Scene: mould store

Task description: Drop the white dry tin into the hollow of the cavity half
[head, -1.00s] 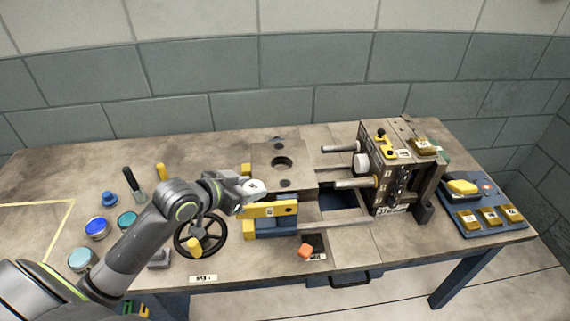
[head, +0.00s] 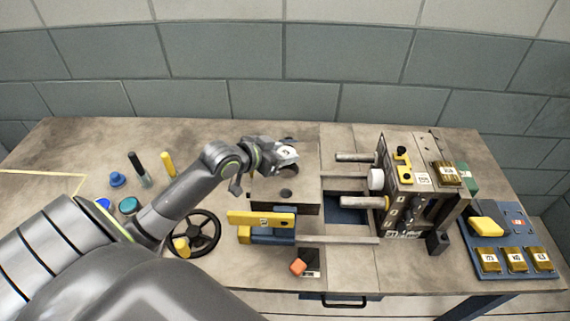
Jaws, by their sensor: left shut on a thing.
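My left gripper (head: 285,160) is shut on the small white tin (head: 287,152), whose pale top shows between the fingers. It holds the tin over the cavity half (head: 299,195), the grey block left of the guide rods. The round hollow of this block is hidden behind the gripper, and I cannot tell how high the tin is above it. A small dark hole (head: 286,193) shows in the block's top near its front edge. My right gripper is not in view.
The other mould half (head: 408,190), with rods and a white round core (head: 376,180), stands to the right. A yellow bar (head: 261,219) is at the block's front. A blue tray (head: 489,246) is far right.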

